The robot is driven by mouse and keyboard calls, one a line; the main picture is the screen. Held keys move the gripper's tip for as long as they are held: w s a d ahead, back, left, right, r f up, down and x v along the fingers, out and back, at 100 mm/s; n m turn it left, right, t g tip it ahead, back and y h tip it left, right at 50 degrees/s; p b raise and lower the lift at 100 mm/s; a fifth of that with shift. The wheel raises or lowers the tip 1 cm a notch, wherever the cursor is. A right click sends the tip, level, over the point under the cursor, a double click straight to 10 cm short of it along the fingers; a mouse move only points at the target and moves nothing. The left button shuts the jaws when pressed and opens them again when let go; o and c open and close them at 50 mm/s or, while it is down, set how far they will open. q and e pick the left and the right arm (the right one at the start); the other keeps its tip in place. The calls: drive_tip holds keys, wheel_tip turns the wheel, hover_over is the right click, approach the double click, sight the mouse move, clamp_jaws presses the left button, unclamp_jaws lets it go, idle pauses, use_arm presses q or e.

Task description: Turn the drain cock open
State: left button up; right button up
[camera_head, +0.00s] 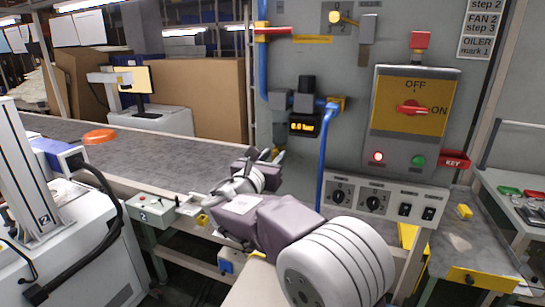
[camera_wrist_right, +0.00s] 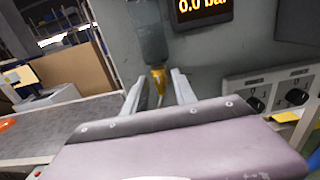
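The drain cock (camera_wrist_right: 158,78) is a small yellow piece under the grey-blue filter bowl (camera_wrist_right: 150,32) in the right wrist view. A thin pale part hangs below it. In the head view the bowl (camera_head: 279,133) is left of the pressure display, and the cock is mostly hidden by my right gripper. My right gripper (camera_head: 267,156) points up at the unit from below. In the wrist view its two fingers (camera_wrist_right: 157,92) are apart, one on each side of the cock, with visible gaps. I cannot tell whether the lever is turned. My left gripper is not in view.
The pressure display (camera_head: 303,126) reads 0.0 bar. A blue pipe (camera_head: 323,160) runs down just right of it. The switch panel (camera_head: 385,198) is further right. A grey conveyor (camera_head: 150,145) carries an orange pan (camera_head: 99,136) at the left.

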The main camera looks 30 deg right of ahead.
clamp_jaws()
